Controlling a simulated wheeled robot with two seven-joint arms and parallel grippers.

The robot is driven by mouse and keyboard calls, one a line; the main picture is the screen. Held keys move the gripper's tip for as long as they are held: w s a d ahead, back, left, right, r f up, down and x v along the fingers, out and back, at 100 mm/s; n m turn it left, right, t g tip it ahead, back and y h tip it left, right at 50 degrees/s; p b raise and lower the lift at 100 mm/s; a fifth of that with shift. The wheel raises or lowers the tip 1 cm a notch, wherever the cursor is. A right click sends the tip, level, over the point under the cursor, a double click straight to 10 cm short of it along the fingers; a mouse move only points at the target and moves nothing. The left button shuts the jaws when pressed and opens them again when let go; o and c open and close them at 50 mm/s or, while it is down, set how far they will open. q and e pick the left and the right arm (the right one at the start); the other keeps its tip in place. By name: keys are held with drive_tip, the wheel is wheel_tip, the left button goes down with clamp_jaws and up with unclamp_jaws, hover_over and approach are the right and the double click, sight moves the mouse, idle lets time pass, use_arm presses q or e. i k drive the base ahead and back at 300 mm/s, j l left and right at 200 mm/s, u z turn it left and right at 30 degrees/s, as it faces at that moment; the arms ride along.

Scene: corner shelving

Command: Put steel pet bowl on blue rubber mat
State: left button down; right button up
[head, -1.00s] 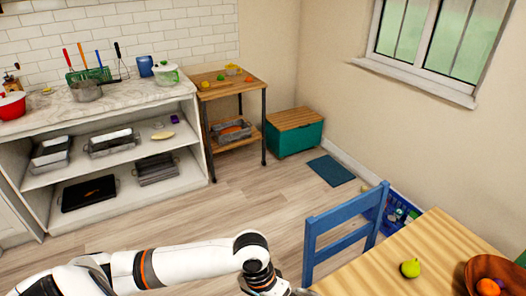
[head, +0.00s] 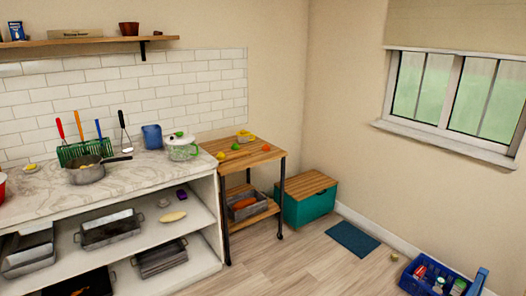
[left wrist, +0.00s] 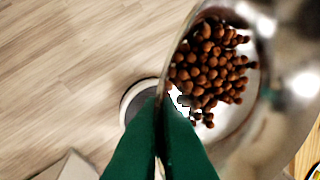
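The steel pet bowl (left wrist: 262,112) fills the right side of the left wrist view, with brown kibble inside. My left gripper (left wrist: 163,100) has green fingers close together on either side of the bowl's near rim, shut on it. The bowl is seen above the wooden floor; its far side is cut off by the frame. The blue rubber mat (head: 352,238) lies flat and empty on the floor in the head view, right of the green chest. Neither gripper shows in the head view. My right gripper is not seen.
A green chest with wooden lid (head: 306,198) stands left of the mat. A blue crate of items (head: 418,288) sits right of it. A wooden cart (head: 250,158) and white shelving (head: 190,232) stand left. Floor (head: 310,262) before the mat is clear.

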sight(347, 233)
drive_tip(key=i+z, duration=0.2)
drive_tip(key=i, duration=0.25)
drive_tip(key=i+j+z, duration=0.2)
drive_tip(key=i, duration=0.25)
drive_tip(key=i+j+z, duration=0.25)
drive_tip(key=i, duration=0.2)
drive_tip(key=i+j+z, duration=0.2)
drive_tip(key=i, duration=0.2)
drive_tip(key=i+l+z, duration=0.3)
drive_tip(key=i, duration=0.75)
drive_tip(key=i+z, duration=0.3)
drive_tip(key=i, duration=0.75)
drive_tip(key=i+l+u, duration=0.2)
drive_tip(key=i, duration=0.3)
drive_tip(key=i+u, duration=0.25)
drive_tip(key=i, duration=0.25)
drive_tip(key=i+l+u, duration=0.2)
drive_tip(key=i, duration=0.25)
